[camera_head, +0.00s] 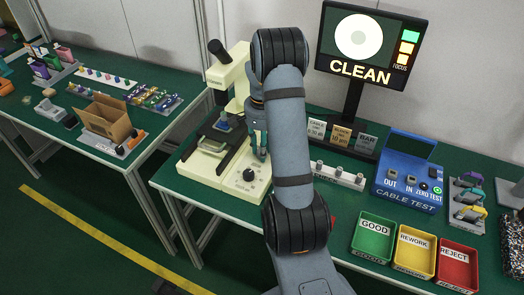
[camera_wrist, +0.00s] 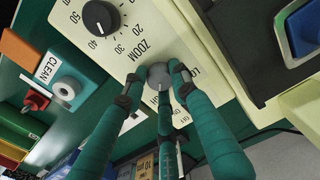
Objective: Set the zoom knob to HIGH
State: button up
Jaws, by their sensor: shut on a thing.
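The grey zoom knob (camera_wrist: 158,74) sits on the cream control panel (camera_wrist: 75,12), beside the printed word ZOOM. My gripper (camera_wrist: 155,86) has teal fingers around this knob and is shut on it. The fingers cover part of the knob and the lettering around it; letters that look like "LO" show to its right. I cannot tell which mark the knob points to. In the head view my gripper (camera_head: 261,147) is at the cream microscope base (camera_head: 205,172), and the zoom knob is hidden there.
A black numbered knob (camera_wrist: 100,17) is close by on the same panel. The microscope (camera_head: 235,75) rises behind. A monitor (camera_head: 372,45) reads CLEAN. The blue cable tester (camera_head: 407,185) and green, yellow and red bins (camera_head: 372,237) stand to the right.

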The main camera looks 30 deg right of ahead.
dwell(0.4)
jog(key=o, duration=1.2)
jog(key=shift+c, duration=0.2)
notch_tip(320, 180, up, 12)
notch_tip(320, 180, down, 12)
dwell(0.6)
